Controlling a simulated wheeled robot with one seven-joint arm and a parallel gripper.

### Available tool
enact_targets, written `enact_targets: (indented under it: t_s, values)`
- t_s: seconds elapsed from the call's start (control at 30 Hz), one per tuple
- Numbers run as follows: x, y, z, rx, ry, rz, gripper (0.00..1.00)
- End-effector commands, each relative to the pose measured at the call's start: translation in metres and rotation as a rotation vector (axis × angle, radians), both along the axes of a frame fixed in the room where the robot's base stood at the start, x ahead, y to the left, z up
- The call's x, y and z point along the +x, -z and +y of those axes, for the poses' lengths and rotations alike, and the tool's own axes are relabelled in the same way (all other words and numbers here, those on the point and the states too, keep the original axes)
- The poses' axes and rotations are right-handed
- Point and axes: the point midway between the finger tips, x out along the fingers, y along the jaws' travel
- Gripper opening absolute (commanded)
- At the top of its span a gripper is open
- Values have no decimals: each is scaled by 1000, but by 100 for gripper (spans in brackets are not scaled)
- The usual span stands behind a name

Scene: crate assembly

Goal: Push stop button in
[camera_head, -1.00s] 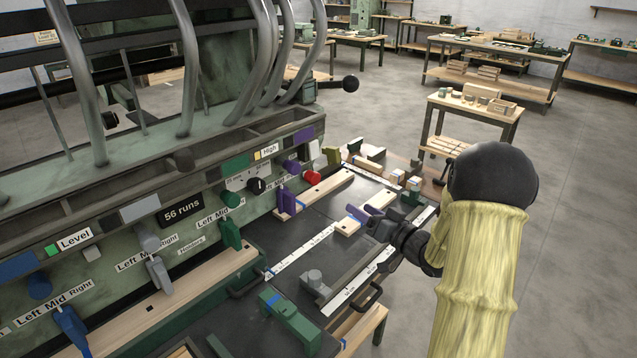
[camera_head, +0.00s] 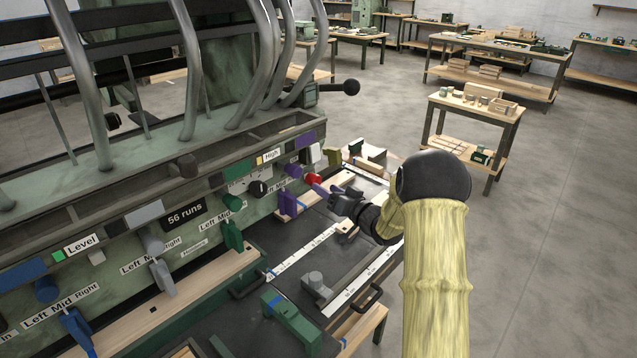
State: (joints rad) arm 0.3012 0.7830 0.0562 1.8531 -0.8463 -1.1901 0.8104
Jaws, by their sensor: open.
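A red round button (camera_head: 313,179) sticks out of the machine's green front panel, near the panel's right end. No "stop" label is readable beside it. My gripper (camera_head: 327,191) is just right of the button and slightly below it in the picture, with its fingers pointing toward the panel. It is open, and I see nothing held in it. The fingertips look very close to the button. I cannot tell whether they touch it. The gripper is small and partly lost against the dark bench.
The dark bench top (camera_head: 285,235) with white rulers lies below. Open floor (camera_head: 550,230) is at the right.

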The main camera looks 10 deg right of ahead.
Motion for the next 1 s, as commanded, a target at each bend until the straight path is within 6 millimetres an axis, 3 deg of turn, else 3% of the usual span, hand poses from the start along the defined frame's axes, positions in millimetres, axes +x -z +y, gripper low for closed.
enact_targets:
  t_s: [0.23,0.6,0.9,1.0]
  values:
    - [32,-1,18,0,-1,0,57]
    - [38,0,21,1,1,1,57]
    - [38,0,21,1,1,1,1]
    - [39,0,22,1,1,1,0]
